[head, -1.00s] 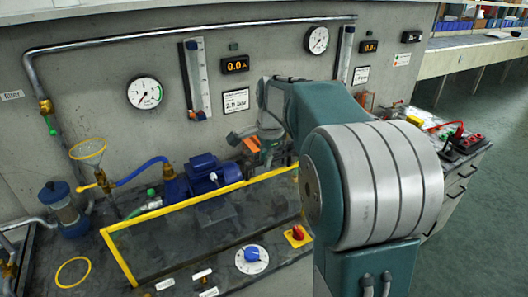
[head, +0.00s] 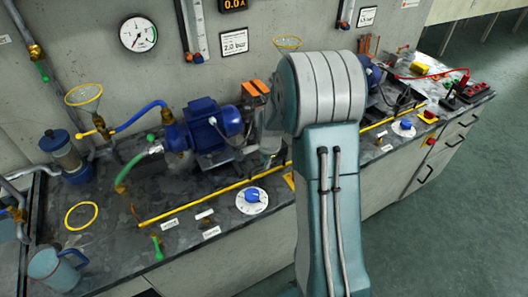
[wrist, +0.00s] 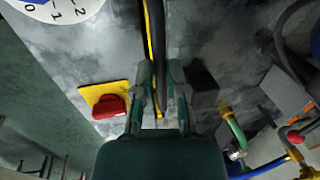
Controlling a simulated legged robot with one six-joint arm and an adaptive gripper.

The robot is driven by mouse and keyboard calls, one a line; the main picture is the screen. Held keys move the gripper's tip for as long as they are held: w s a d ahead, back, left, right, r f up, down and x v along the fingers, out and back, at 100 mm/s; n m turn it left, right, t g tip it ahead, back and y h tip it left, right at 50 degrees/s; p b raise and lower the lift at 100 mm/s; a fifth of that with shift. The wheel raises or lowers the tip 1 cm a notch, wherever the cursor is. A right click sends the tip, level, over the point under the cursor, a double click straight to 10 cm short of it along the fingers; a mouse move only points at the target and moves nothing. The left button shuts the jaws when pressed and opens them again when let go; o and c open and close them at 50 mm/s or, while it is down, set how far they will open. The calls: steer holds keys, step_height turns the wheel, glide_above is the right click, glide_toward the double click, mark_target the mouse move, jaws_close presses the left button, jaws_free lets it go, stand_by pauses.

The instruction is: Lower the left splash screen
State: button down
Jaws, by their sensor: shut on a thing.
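The left splash screen shows as a yellow edge bar (head: 205,199) lying low along the front of the left bench section. Its clear pane is hard to make out. In the wrist view the yellow edge (wrist: 149,35) runs up between the fingers of my gripper (wrist: 158,70). The fingers are closed around this edge, near its right end as seen from the head. In the head view my gripper is mostly hidden behind my arm.
A blue pump (head: 212,128) stands behind the bar. A dial with a blue knob (head: 252,196) sits in front of it. A red knob (wrist: 109,107) on a yellow plate is close beside my gripper.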

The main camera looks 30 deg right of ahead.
steer(key=shift+d+f, duration=0.15)
steer(key=shift+f, duration=0.15)
steer(key=c, duration=0.7)
jaws_free()
steer(key=shift+r, duration=0.1)
steer(key=r, duration=0.3)
steer(key=s+r, duration=0.1)
steer(key=r, duration=0.3)
steer(key=s+r, duration=0.1)
steer(key=r, duration=0.3)
steer(key=shift+r, duration=0.25)
